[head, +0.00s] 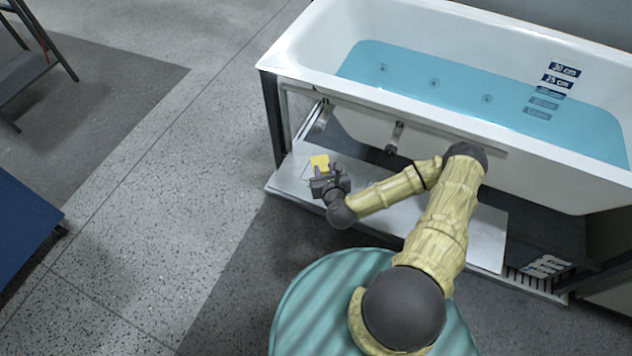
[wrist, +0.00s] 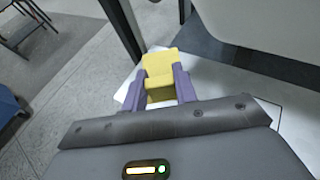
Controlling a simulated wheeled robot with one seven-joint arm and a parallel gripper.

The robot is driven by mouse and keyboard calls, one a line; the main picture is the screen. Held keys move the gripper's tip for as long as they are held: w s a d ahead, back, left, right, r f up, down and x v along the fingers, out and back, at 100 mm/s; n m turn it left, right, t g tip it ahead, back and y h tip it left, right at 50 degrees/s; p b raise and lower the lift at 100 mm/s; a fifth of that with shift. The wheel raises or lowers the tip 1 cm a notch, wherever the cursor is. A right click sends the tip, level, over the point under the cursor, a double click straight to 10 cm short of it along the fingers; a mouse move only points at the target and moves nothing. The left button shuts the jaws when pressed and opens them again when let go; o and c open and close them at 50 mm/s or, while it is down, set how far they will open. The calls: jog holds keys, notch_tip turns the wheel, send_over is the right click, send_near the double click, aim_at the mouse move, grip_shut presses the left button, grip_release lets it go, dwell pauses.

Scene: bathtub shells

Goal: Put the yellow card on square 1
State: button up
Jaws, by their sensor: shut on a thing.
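The yellow card (head: 320,161) is at the tip of my gripper (head: 320,176), over the left end of a pale board under the tub. In the wrist view my gripper (wrist: 160,88) is shut on the yellow card (wrist: 159,68), with a purple-grey finger on each side. I cannot tell whether the card touches the board. Thin dark lines mark the board near the card, but no number is readable and I cannot tell which square is square 1.
The pale board (head: 400,215) runs along the front of the white bathtub (head: 300,60), which holds blue water. A dark frame leg (head: 271,115) stands left of the board. Brackets (head: 394,137) hang under the tub rim above it. Open floor (head: 170,190) lies to the left.

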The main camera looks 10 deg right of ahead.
aim_at(324, 156)
jog(key=shift+n+y, duration=0.4)
jog(key=shift+y, duration=0.2)
jog(key=w+f+b, duration=0.2)
jog(key=f+b, duration=0.2)
jog(key=b, duration=0.1)
jog(key=w+f+b, duration=0.2)
jog(key=f+b, duration=0.2)
jog(key=b, duration=0.1)
jog(key=w+f+b, duration=0.2)
jog(key=f+b, duration=0.2)
jog(key=b, duration=0.2)
jog(key=shift+w+d+r+n+y+b, duration=0.1)
jog(key=shift+w+r+n+y+b, duration=0.2)
jog(key=shift+w+y+b, duration=0.2)
jog(key=shift+w+r+n+y+b, duration=0.15)
jog(key=shift+w+n+y+b, duration=0.2)
jog(key=shift+w, duration=0.25)
jog(key=r+n+y, duration=0.1)
jog(key=w+d+r+n+y, duration=0.1)
jog(key=w+r+n+g+y, duration=0.1)
jog(key=r, duration=0.1)
jog(key=shift+d+r, duration=0.1)
jog(key=shift+d, duration=0.05)
jog(key=shift+s+d+r+n+g+y, duration=0.2)
jog(key=shift+d+r+n+g+y, duration=0.2)
jog(key=shift+n+g+y, duration=0.2)
jog(key=shift+f+b, duration=1.2)
jog(key=shift+f, duration=1.35)
jog(key=shift+f, duration=0.1)
